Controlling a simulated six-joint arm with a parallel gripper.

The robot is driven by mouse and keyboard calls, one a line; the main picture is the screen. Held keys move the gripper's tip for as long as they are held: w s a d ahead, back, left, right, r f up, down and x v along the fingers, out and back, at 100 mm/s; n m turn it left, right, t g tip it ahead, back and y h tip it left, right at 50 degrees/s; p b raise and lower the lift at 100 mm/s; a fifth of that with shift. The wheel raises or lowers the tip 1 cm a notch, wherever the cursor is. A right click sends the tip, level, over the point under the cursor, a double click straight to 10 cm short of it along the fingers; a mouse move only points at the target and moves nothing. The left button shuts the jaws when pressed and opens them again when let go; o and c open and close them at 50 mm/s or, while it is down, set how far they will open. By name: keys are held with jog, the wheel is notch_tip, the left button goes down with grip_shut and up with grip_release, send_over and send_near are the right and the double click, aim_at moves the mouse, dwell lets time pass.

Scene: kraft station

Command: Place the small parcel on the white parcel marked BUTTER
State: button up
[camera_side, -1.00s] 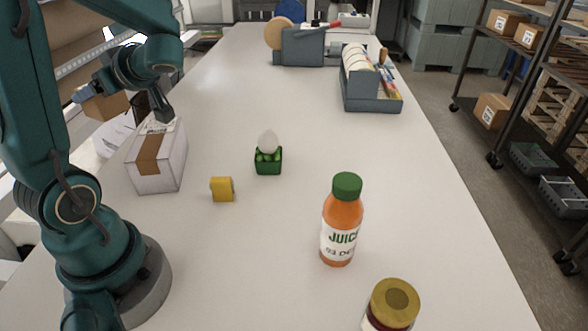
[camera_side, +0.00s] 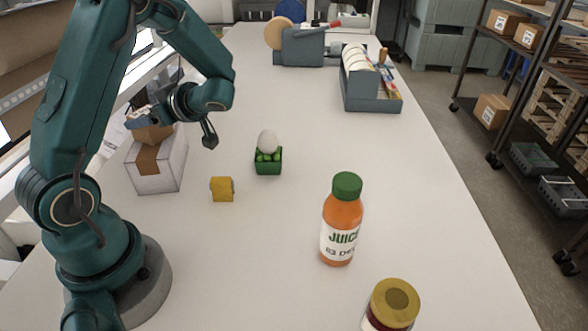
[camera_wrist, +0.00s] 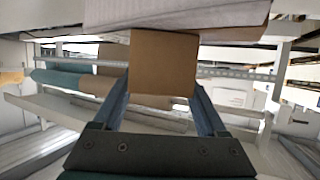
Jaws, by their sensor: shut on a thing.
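The small brown parcel (camera_side: 152,134) is held in my gripper (camera_side: 141,119), over the top of the white parcel (camera_side: 167,172) in the side view. I cannot tell whether the two touch. The white parcel has a brown tape strip, and part of its top is hidden by the small parcel and my arm; no BUTTER marking is readable. In the wrist view the small parcel (camera_wrist: 163,62) sits between the fingers of my shut gripper (camera_wrist: 162,88), with the pale face of the white parcel (camera_wrist: 180,14) close beyond it.
A yellow block (camera_side: 222,189) and a green carton with an egg (camera_side: 268,163) stand right of the white parcel. A juice bottle (camera_side: 341,220) and a gold-lidded jar (camera_side: 391,304) are nearer the front. The table's middle is clear.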

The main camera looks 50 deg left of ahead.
jog(key=o, duration=1.6)
jog(key=shift+c, duration=0.2)
jog(key=v, duration=1.2)
jog(key=s+d+m+t+h, duration=0.2)
jog(key=d+m+t+h, duration=0.3)
jog(key=d+m, duration=0.4)
jog(key=s+d+m+t+h, duration=0.3)
jog(key=d+m+t+h, duration=0.2)
jog(key=m, duration=0.8)
jog(key=shift+s+d+t+h, duration=0.35)
jog(key=shift+d+h, duration=0.85)
jog(key=shift+d, duration=0.75)
jog(key=shift+w, duration=0.1)
